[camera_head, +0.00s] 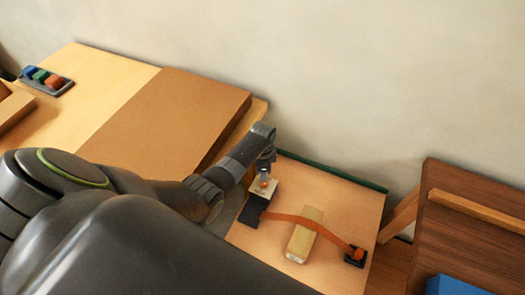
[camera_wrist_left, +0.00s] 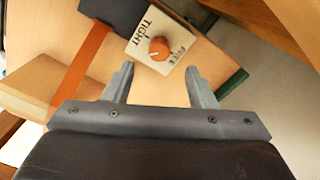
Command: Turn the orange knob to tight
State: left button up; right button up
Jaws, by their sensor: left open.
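The orange knob (camera_wrist_left: 159,48) sits on a pale square plate (camera_wrist_left: 145,32) lettered TIGHT and FREE. A small white mark shows on the left part of the knob. The fingers are apart from the knob and hold nothing. In the head view my left gripper (camera_head: 266,166) is just above the knob. My right gripper is in neither view.
The orange strap (camera_head: 292,218) crosses a tan block (camera_head: 305,235) to a dark fitting (camera_head: 355,256) on a light board (camera_head: 345,205). A brown panel (camera_head: 165,115) lies left, and a tray of coloured pieces (camera_head: 46,80) beyond. A dark wooden table (camera_head: 470,235) stands right.

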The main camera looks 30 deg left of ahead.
pick_arm(q)
notch_tip(320, 180, up, 9)
jog(key=shift+r, duration=0.2)
dwell(0.5)
jog(key=f+n+b, duration=0.4)
jog(key=f+n, duration=0.2)
jog(key=n, duration=0.1)
jog(key=f+n+b, duration=0.5)
jog(key=f+n, duration=0.1)
jog(key=n, duration=0.1)
jog(key=f+n+b, duration=0.4)
jog(key=f+n, duration=0.2)
jog(key=n, duration=0.1)
jog(key=shift+w+d+f+n, duration=0.1)
jog(key=shift+d+f+n, duration=0.1)
jog(key=shift+d+n, duration=0.1)
jog(key=shift+a, duration=0.1)
dwell(0.3)
jog(key=c, duration=1)
